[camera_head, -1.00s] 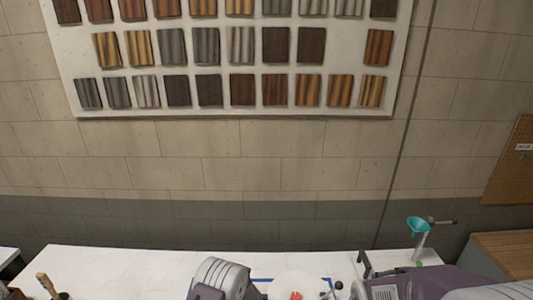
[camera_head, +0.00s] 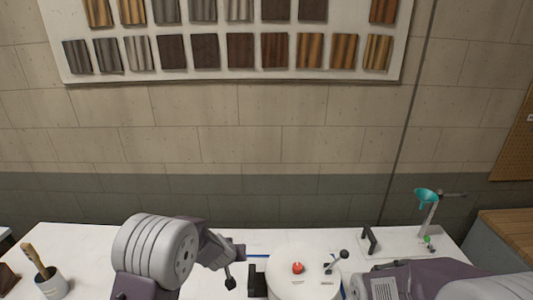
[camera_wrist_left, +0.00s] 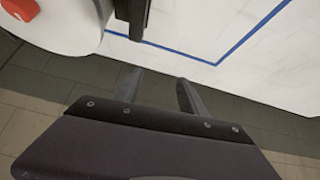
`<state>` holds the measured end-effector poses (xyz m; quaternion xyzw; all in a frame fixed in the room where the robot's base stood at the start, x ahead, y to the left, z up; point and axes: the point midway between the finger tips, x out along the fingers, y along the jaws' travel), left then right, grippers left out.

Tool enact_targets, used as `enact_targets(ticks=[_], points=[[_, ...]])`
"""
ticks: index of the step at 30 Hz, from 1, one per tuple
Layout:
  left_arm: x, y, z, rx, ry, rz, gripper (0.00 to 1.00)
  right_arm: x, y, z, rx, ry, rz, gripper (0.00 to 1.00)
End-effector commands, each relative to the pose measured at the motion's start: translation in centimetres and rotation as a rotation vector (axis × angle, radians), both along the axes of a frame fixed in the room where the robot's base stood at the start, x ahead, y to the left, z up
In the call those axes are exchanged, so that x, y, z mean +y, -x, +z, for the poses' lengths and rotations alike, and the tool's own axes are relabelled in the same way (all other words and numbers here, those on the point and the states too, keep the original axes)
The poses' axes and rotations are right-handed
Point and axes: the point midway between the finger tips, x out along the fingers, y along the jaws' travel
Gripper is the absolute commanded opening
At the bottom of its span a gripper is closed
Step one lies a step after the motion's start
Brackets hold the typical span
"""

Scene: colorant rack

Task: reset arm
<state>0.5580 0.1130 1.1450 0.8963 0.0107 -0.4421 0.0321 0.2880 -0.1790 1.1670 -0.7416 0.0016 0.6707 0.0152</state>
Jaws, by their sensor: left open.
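My left arm (camera_head: 160,255) comes in at the lower left of the head view. In the left wrist view my left gripper (camera_wrist_left: 158,88) is open, its two fingers apart with nothing between them. It points toward the white table edge (camera_wrist_left: 225,80), with floor showing behind the fingers. A dark upright part (camera_wrist_left: 131,18) stands just beyond the fingers. My right arm (camera_head: 410,280) crosses the lower right of the head view; its gripper is not visible.
A white round device (camera_head: 300,275) with a red knob (camera_head: 297,267) stands on the table between the arms. A teal funnel (camera_head: 426,195) on a stand is at the back right. A brush cup (camera_head: 52,287) is at the left. Blue tape (camera_wrist_left: 220,62) marks the tabletop.

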Motion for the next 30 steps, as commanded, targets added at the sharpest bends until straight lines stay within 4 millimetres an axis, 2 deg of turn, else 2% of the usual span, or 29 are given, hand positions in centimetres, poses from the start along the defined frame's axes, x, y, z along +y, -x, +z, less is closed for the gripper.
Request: enact_targets(ticks=[1, 2, 4, 5, 6, 9, 12, 15, 18, 30], points=[[1.3, 1.1, -2.6, -0.015, 0.004, -0.016, 0.49, 0.0, 0.0, -5.3, 0.000, 0.000, 0.000, 0.00], [1.9, 2.2, -2.7, -0.014, 0.006, -0.031, 0.49, 0.0, 0.0, -6.8, 0.000, 0.000, 0.000, 0.00], [3.2, 6.0, -4.0, 0.020, 0.013, -0.069, 0.49, 0.0, 0.0, -10.2, 0.000, 0.000, 0.000, 0.00], [3.7, 8.1, -4.8, 0.049, 0.013, -0.085, 0.49, 0.0, 0.0, -11.5, 0.000, 0.000, 0.000, 0.00], [4.2, 11.2, -5.8, 0.102, 0.013, -0.103, 0.49, 0.0, 0.0, -12.6, 0.000, 0.000, 0.000, 0.00], [5.1, 18.0, -7.4, 0.255, -0.001, -0.128, 0.49, 0.0, 0.0, -12.8, 0.000, 0.000, 0.000, 0.00], [5.7, 23.3, -8.5, 0.414, -0.020, -0.132, 0.49, 0.0, 0.0, -11.9, -0.002, 0.000, 0.000, 0.00], [6.4, 26.5, -9.6, 0.526, -0.032, -0.105, 0.49, 0.0, 0.0, -11.8, -0.002, 0.000, 0.000, 0.00], [6.5, 27.2, -9.6, 0.559, -0.015, -0.049, 0.49, 0.0, 0.0, -11.8, -0.002, 0.000, 0.000, 0.00], [6.4, 27.0, -9.6, 0.554, -0.010, -0.041, 0.49, 0.0, 0.0, -11.9, -0.001, 0.000, 0.000, 0.00]])
